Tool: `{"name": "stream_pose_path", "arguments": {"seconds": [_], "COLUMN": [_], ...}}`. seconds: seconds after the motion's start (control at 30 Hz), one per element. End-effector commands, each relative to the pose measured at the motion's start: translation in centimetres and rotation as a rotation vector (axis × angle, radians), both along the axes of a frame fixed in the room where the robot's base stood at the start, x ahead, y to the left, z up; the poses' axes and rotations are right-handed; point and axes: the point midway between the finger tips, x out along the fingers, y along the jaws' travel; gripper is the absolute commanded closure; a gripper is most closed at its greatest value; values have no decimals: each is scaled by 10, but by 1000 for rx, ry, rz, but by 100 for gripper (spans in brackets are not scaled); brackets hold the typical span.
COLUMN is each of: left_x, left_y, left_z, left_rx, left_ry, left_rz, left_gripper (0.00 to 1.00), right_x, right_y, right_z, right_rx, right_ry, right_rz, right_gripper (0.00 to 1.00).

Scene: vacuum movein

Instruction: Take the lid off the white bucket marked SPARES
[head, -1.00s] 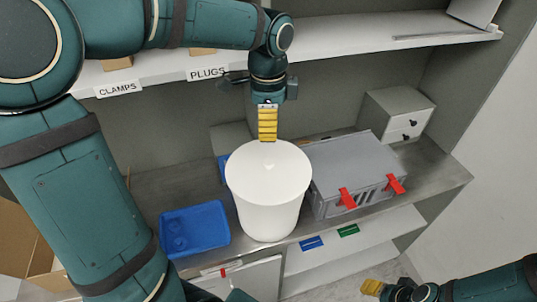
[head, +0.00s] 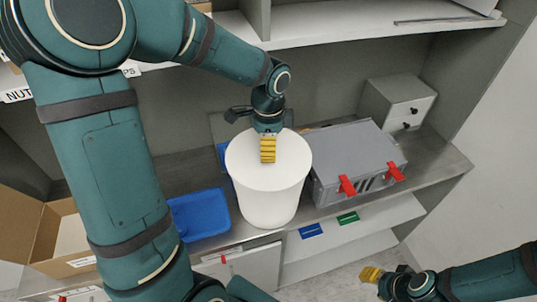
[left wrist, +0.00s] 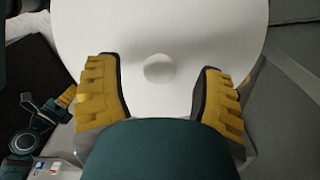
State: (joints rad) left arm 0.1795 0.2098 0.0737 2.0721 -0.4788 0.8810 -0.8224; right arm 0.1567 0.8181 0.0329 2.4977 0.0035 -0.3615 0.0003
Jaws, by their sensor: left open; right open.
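The white bucket (head: 268,205) stands upright on the grey counter, with its white lid (head: 290,160) on top. No SPARES marking shows on the side I see. My left gripper (head: 268,160) is over the lid, pointing down. In the left wrist view the left gripper (left wrist: 158,90) is open, its yellow fingers apart on either side of a small round knob (left wrist: 160,68) at the lid's middle. Whether the fingers touch the lid I cannot tell. My right gripper (head: 371,275) is open and empty, low at the right, away from the bucket.
A grey case (head: 350,150) with red latches stands close to the bucket's right. A blue tray (head: 200,215) lies to its left. A small drawer box (head: 400,103) is at the back right. A shelf (head: 350,28) runs above, behind my left arm.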

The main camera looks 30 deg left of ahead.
Motion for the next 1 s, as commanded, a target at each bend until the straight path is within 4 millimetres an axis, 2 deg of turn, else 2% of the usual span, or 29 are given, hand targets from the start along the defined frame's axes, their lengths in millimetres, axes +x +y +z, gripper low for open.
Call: {"name": "stream_pose_path", "arguments": {"seconds": [0.13, 0.4, 0.43, 0.47, 0.6, 0.63, 1.0], "left_x": [0, 0, 0, 0, 0, 0, 1], "left_y": [0, 0, 0, 0, 0, 0, 0], "left_z": [-15, -18, -18, -17, -17, -17, -11], "left_rx": [0, 1, 1, 1, 0, 0, 0], "left_ry": [0, -1, -1, -1, -1, -1, -4], "left_rz": [0, 0, 0, 0, 0, 0, 1], "left_gripper": [32, 32, 37, 48, 97, 100, 100], "right_x": [0, 0, 0, 0, 0, 0, 0], "right_y": [0, 0, 0, 0, 0, 0, 0], "right_z": [-1, -1, -1, -1, -1, -1, -1], "right_rx": [0, 0, 0, 0, 0, 0, 0], "right_ry": [0, 0, 0, 0, 0, 0, 0], "right_rz": [0, 0, 0, 0, 0, 0, 0], "right_gripper": [53, 53, 53, 53, 53, 53, 53]}}
